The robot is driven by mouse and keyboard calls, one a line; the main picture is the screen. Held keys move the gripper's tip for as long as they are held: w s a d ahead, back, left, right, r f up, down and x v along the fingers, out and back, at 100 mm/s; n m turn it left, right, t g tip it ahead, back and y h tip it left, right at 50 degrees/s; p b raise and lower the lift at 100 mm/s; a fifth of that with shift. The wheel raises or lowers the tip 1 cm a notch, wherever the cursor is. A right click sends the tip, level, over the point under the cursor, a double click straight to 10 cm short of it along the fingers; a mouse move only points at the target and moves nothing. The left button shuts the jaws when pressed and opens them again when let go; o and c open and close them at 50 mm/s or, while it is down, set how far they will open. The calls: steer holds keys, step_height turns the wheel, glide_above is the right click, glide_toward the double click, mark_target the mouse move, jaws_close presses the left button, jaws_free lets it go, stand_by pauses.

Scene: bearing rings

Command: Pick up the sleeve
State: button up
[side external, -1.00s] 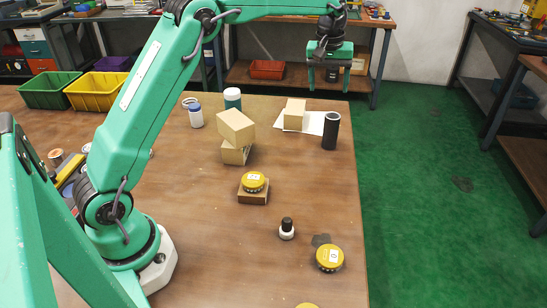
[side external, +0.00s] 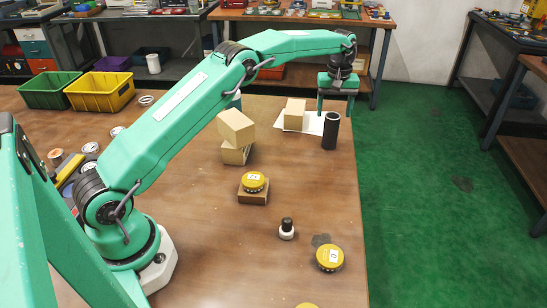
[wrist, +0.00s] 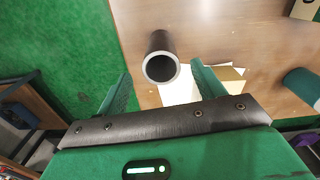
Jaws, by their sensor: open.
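The sleeve (side external: 331,131) is a dark upright tube standing near the far right edge of the table. The wrist view shows its pale open top ring and dark side (wrist: 158,42) between the directions of my two fingers. My gripper (side external: 335,108) is open and empty, with its fingers pointing down, above the sleeve in the picture. The wrist view also shows my gripper (wrist: 162,76) with its fingers spread on either side of the sleeve's top. I cannot tell whether the fingertips have reached the sleeve's height.
A cardboard block (side external: 294,113) on white paper (side external: 313,125) stands close left of the sleeve. Two stacked boxes (side external: 237,127) are farther left. Yellow-topped rings (side external: 253,182) and a small black-and-white part (side external: 287,229) lie nearer. The table edge is just right of the sleeve.

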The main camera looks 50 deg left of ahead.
mark_target(333, 115)
steer(key=shift+s+f, duration=0.15)
steer(key=shift+f, duration=3.45)
steer(key=shift+r, duration=0.1)
jaws_close()
steer(key=shift+r, duration=0.1)
steer(key=shift+r, duration=1.2)
steer(key=shift+d+r, duration=0.2)
steer(key=shift+r, duration=0.7)
steer(key=s+d+r, duration=0.5)
steer(key=d+r, duration=0.1)
steer(key=d, duration=0.4)
steer(key=shift+r, duration=0.3)
steer(key=shift+d, duration=0.1)
